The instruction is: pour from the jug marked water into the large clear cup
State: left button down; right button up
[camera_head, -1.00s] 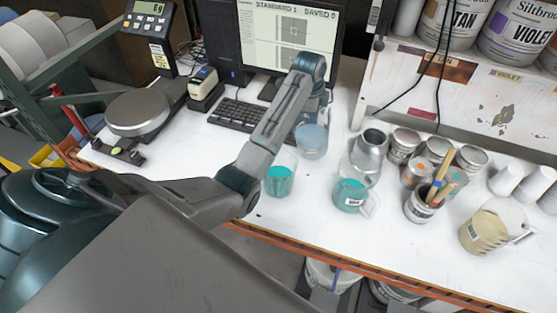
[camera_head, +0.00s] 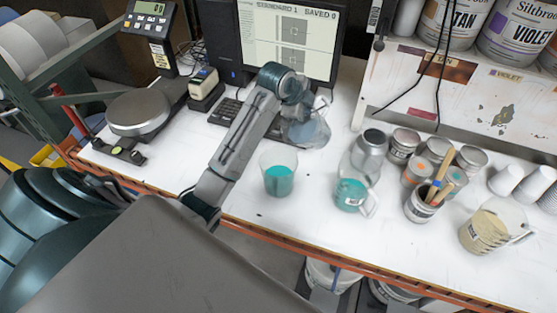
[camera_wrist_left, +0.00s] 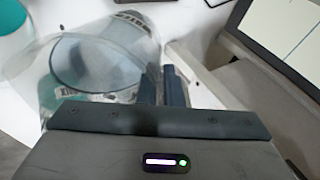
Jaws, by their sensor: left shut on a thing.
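My left gripper (camera_head: 296,100) is shut on a clear jug (camera_head: 310,132) in front of the keyboard. In the left wrist view, the jug (camera_wrist_left: 105,55) fills the upper left, beside the dark fingers (camera_wrist_left: 162,85). A large clear cup (camera_head: 278,174) with teal liquid stands upright on the table, nearer the front edge and left of the held jug. The held jug is apart from this cup in the head view. My right gripper is not in view.
A labelled jug (camera_head: 352,195) with teal liquid stands right of the cup, near a metal container (camera_head: 371,143). A keyboard (camera_head: 232,117), monitor and scale (camera_head: 140,112) are behind.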

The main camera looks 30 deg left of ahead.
pick_arm(q)
jog(key=shift+w, duration=0.15)
jog(key=shift+r, duration=0.1)
jog(key=shift+s+r+t, duration=0.15)
jog(key=shift+s+t, duration=0.15)
jog(key=shift+w, duration=0.15)
jog(key=shift+r, duration=0.1)
jog(key=shift+s+r, duration=0.15)
jog(key=shift+s, duration=0.2)
jog(key=shift+w, duration=0.1)
